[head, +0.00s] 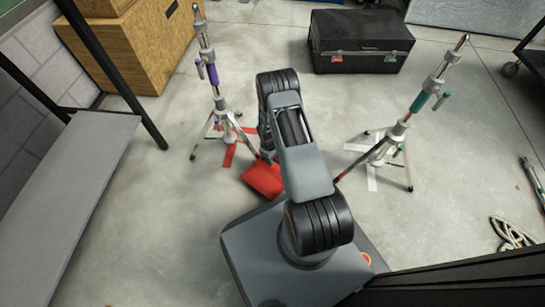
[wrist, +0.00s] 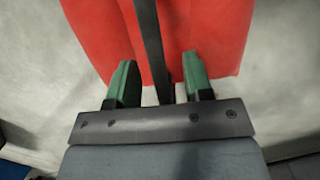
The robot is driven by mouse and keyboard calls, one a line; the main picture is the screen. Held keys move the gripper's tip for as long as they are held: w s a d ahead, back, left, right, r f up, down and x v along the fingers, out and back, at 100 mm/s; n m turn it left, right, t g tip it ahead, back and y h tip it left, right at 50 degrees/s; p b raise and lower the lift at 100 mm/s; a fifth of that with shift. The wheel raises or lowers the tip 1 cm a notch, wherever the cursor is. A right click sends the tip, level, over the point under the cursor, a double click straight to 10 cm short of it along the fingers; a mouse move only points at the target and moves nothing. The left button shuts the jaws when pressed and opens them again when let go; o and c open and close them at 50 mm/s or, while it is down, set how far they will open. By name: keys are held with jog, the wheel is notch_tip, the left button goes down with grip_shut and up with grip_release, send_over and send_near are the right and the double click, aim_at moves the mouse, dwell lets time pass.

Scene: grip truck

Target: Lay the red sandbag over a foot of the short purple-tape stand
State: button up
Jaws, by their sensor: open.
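The short purple-tape stand (head: 213,76) stands upright on spread legs, left of my arm in the head view. The red sandbag (head: 263,180) lies by the end of its front right foot. I cannot tell whether it rests over that foot or beside it. The sandbag fills the upper middle of the wrist view (wrist: 215,30), with a dark strap (wrist: 150,40) running down it. My gripper (wrist: 159,62) is open, its green fingertips on either side of the strap and over the bag's near edge. In the head view my arm hides the gripper.
A teal-tape stand (head: 420,101) is to the right, over white floor tape. Red floor tape (head: 229,156) lies under the purple-tape stand.

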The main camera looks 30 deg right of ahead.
jog(key=a+r+m+t+p, duration=0.1)
jog(key=a+r+p, duration=0.2)
jog(key=r+p, duration=1.6)
jog(key=a+r+m+t+p, duration=0.1)
jog(key=a+r+p, duration=0.25)
jog(key=r, duration=3.15)
jog(key=s+a+r+m+t+p, duration=0.1)
jog(key=s+r+p, duration=0.4)
jog(key=r, duration=0.5)
jog(key=s+a+r+m+t+p, duration=0.1)
jog(key=s+r+p, duration=0.4)
jog(key=r, duration=0.6)
jog(key=s+a+r+t+p, duration=0.1)
jog(key=s+a+r+p, duration=0.2)
jog(key=r, duration=0.7)
jog(key=s+p, duration=0.2)
jog(key=p, duration=0.2)
jog(key=shift+a+r+m+y, duration=0.25)
jog(key=shift+m+y, duration=0.15)
jog(key=shift+s, duration=0.15)
